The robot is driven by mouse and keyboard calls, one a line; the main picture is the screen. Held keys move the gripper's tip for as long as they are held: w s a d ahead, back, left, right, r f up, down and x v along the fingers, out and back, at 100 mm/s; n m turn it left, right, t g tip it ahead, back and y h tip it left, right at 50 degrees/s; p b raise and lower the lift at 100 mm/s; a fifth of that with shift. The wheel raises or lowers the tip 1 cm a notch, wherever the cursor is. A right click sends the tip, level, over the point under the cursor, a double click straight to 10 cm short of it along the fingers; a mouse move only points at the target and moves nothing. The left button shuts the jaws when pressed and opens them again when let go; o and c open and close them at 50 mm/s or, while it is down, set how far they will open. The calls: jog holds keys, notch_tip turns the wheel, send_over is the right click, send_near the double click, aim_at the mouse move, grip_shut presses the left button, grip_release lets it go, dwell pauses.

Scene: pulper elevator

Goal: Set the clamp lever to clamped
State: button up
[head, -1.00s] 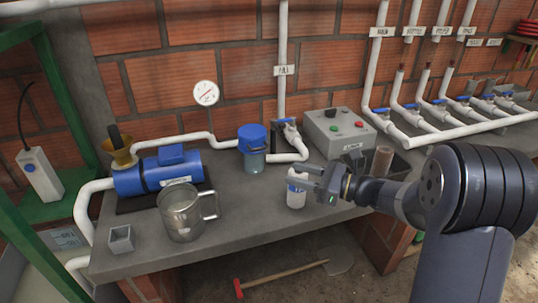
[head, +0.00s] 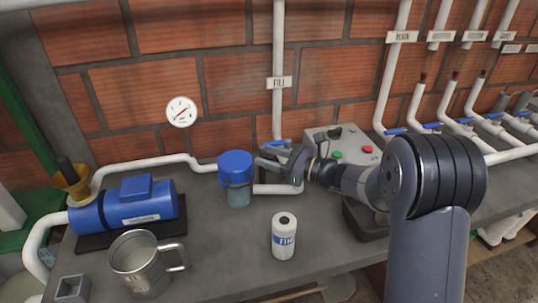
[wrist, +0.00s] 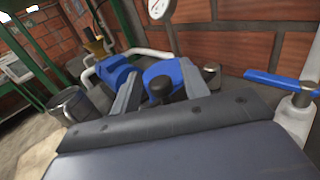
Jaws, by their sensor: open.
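The blue-lidded canister (head: 236,168) stands on the bench by the fill pipe, with a translucent blue-grey lower part. My gripper (head: 267,154) is open and empty just right of its lid. In the wrist view the lid (wrist: 176,74) lies beyond my open fingers (wrist: 160,92). A dark rounded knob (wrist: 159,89) shows between the fingers, in front of the lid. It may be the end of the clamp lever, but I cannot be sure. No lever is clear in the head view, and its position cannot be told.
A white bottle (head: 284,238) stands in front of my gripper. A steel jug (head: 140,262) and blue pump (head: 135,203) are at left. A control box (head: 350,148) and white pipes with a blue valve handle (wrist: 283,84) are at right. The bench front between jug and bottle is clear.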

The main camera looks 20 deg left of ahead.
jog(key=shift+a, duration=0.15)
grip_shut()
dwell(0.4)
